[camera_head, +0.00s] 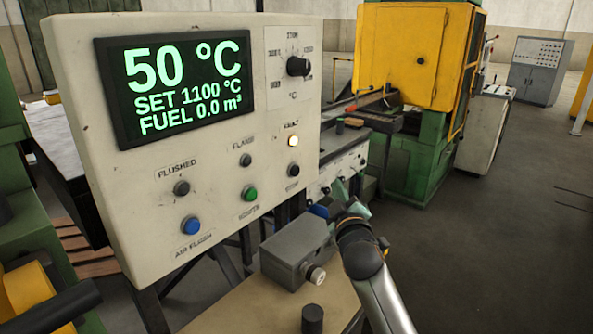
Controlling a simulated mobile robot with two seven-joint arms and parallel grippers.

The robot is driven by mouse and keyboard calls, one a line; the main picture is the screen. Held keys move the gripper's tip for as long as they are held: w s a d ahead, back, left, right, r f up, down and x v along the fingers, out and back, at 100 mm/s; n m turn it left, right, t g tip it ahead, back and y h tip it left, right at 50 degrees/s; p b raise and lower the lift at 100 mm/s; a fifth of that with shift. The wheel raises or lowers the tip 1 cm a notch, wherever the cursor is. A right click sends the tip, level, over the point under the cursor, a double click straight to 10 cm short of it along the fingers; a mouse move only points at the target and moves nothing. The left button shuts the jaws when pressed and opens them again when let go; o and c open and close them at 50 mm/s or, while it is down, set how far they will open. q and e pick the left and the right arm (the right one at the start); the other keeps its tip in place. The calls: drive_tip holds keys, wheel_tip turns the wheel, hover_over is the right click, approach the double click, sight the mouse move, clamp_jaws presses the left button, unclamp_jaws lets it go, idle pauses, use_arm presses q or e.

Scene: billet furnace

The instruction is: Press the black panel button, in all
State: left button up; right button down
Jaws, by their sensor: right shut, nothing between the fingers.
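The black panel button (293,170) sits at the lower right of a cream control panel (200,268), above the label STOP. It stands out from the panel face and nothing covers it. My right gripper (343,190) is shut and empty, to the right of and a little below the black button in the picture. It is apart from the button, beyond the panel's right edge in this view. My left gripper is not in view.
The panel has a green button (250,194), a blue button (191,225), a black knob (298,66), a lit FAULT lamp (293,141) and a screen (175,87) reading 50 °C. A grey box (292,250) and a dark cylinder (312,319) stand on the bench below.

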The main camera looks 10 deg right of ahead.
sight(295, 171)
drive_tip(key=w+a+b, duration=0.5)
drive_tip(key=w+b, duration=0.1)
drive_tip(key=w, duration=0.1)
drive_tip(key=shift+a+b, duration=0.2)
drive_tip(key=shift+b, duration=0.1)
idle(0.3)
drive_tip(key=shift+a, duration=0.1)
idle(1.8)
drive_tip(key=shift+w+a, duration=0.2)
drive_tip(key=shift+w, duration=0.1)
